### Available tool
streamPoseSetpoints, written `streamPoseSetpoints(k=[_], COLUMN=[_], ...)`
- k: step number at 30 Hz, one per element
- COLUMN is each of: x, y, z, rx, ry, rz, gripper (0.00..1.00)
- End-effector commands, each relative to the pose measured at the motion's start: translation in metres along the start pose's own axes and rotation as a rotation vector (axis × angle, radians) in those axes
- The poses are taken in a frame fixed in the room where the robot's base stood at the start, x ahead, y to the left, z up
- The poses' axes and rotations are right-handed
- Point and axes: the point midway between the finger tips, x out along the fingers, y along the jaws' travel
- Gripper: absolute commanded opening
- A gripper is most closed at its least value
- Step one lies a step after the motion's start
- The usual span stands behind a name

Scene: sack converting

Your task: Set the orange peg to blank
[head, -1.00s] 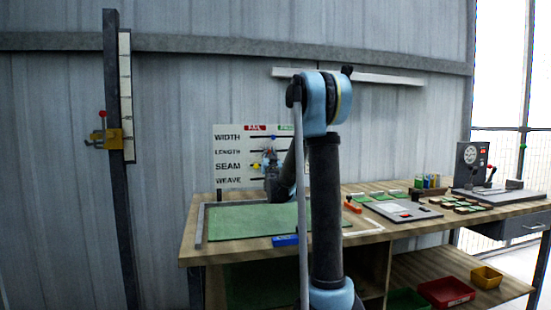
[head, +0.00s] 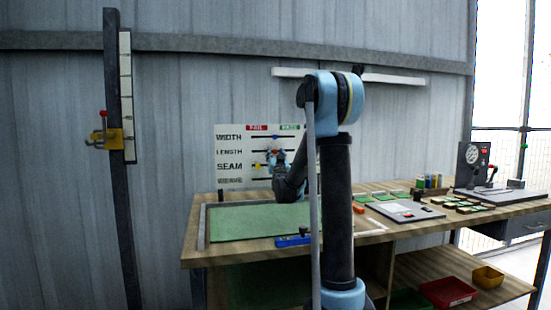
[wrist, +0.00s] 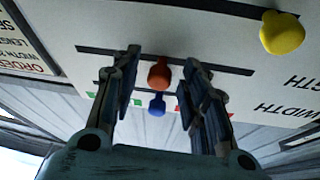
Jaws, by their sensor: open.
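The orange peg (wrist: 159,75) sits near the middle of a dark slot on the white board (wrist: 130,22), which appears upside down in the wrist view. My gripper (wrist: 162,60) is open, with one finger on each side of the peg and visible gaps between. A blue peg (wrist: 157,104) sits in the neighbouring slot, just below the orange one in this view. A yellow peg (wrist: 283,33) is on another slot at upper right. In the head view, my gripper (head: 279,160) is at the board (head: 232,128), and my arm hides part of its right side.
The workbench has a green mat (head: 240,222) below the board and a blue item (head: 290,241) at its front edge. A grey panel (head: 404,211) and several green pieces lie to the right. Red (head: 447,291) and yellow (head: 487,276) bins stand on the lower shelf.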

Motion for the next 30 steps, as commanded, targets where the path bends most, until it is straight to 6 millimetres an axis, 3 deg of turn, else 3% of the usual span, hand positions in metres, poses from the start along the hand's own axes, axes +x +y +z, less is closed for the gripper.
streamPoseSetpoints(k=[5, 21, 30], x=[-0.011, -0.103, -0.119], y=[0.000, 0.001, 0.001], z=[0.000, 0.002, 0.002], rx=[0.001, 0.001, 0.000], ry=[0.000, -0.001, -0.001], rz=[0.000, 0.000, 0.000], gripper=[0.41, 0.41, 0.41])
